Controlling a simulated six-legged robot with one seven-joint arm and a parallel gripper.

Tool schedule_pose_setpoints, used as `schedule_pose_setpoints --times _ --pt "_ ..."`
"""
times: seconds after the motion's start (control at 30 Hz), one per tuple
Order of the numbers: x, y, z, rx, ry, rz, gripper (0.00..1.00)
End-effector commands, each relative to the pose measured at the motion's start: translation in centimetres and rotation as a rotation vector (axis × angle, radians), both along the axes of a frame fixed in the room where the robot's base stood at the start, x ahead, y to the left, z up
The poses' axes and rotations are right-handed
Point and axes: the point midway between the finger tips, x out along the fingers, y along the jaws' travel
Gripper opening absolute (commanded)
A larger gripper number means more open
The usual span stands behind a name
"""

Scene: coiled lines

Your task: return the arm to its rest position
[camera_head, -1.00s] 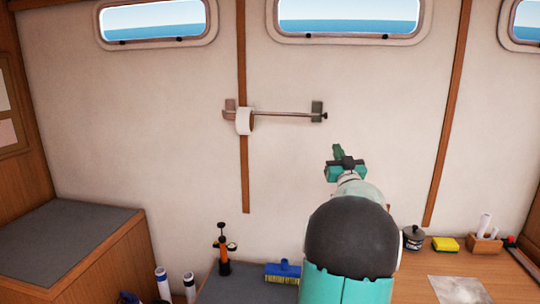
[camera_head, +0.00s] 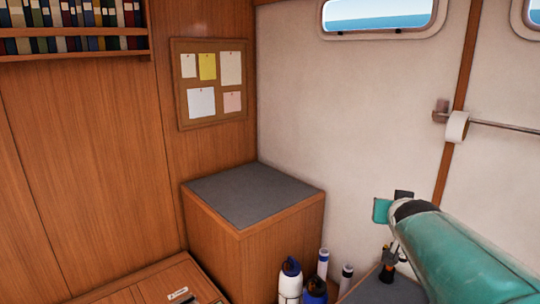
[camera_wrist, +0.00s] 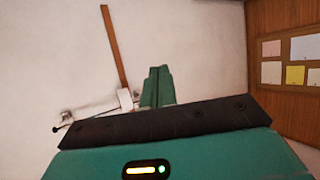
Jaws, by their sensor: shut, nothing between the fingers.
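My arm (camera_head: 455,250) reaches in from the lower right of the head view, teal with a dark rounded joint. My gripper (camera_head: 382,210) is at its far end, partly hidden by the arm, in front of the pale wall. In the wrist view the green fingers of my gripper (camera_wrist: 157,87) are together with nothing between them. They point at the pale wall and touch nothing that I can see.
A white roll (camera_head: 457,127) hangs on a wall rail (camera_head: 505,128). A grey-topped wooden cabinet (camera_head: 255,195) stands in the corner below a pinboard (camera_head: 210,82).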

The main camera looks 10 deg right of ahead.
Motion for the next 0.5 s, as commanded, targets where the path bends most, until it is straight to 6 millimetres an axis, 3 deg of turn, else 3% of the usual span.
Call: schedule_pose_setpoints --times 0.03,0.1,0.3,0.4,0.5 --pt "-0.8 3.7 -0.8 0.025 0.054 0.053 0.0" --pt "-2.3 8.0 -2.5 0.063 0.144 0.118 0.0" --pt "-9.0 18.8 -7.3 0.143 0.405 0.325 0.0" --pt "-12.7 22.5 -9.4 0.165 0.522 0.42 0.0" --pt "-15.3 24.6 -10.8 0.177 0.603 0.486 0.0"
